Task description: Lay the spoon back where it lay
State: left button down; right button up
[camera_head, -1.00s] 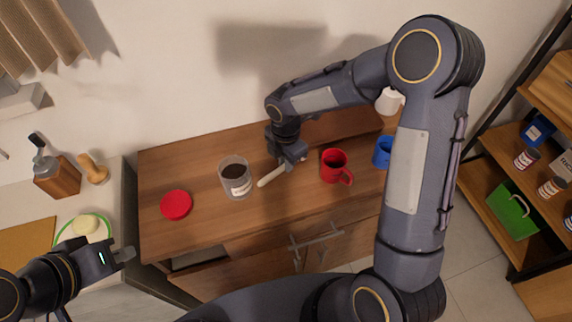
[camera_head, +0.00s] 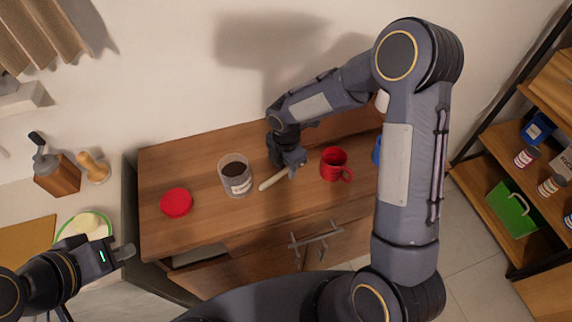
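The spoon (camera_head: 272,181) shows as a pale, rod-like handle just over or on the wooden cabinet top (camera_head: 215,222), between the glass jar and the red mug. Its far part is hidden at my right gripper (camera_head: 296,164), whose fingers point down and appear closed around it. I cannot tell whether the spoon touches the wood. The glass jar (camera_head: 236,184), open with dark contents and a label, stands left of the spoon. My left gripper (camera_head: 126,252) is empty, left of the cabinet; its finger gap is too small to judge.
A red lid (camera_head: 176,202) lies left of the jar. A red mug (camera_head: 335,163) stands right of the spoon, with a blue mug (camera_head: 376,151) partly behind my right arm. The cabinet top's front left is clear. A shelf (camera_head: 487,168) stands at the right.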

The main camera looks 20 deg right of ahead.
aim_at(286, 169)
notch_tip(286, 169, up, 12)
jog(key=s+d+r+m+t+y, duration=0.2)
jog(key=s+d+r+m, duration=0.45)
jog(key=s+m, duration=0.35)
jog(key=s+r+m+t+y, duration=0.1)
jog(key=s+m+t, duration=0.2)
jog(key=s+m, duration=0.9)
jog(key=m, duration=0.2)
jog(key=shift+s+m+t+y+b, duration=0.25)
jog(key=shift+m+t+y+b, duration=0.05)
jog(key=shift+y, duration=0.1)
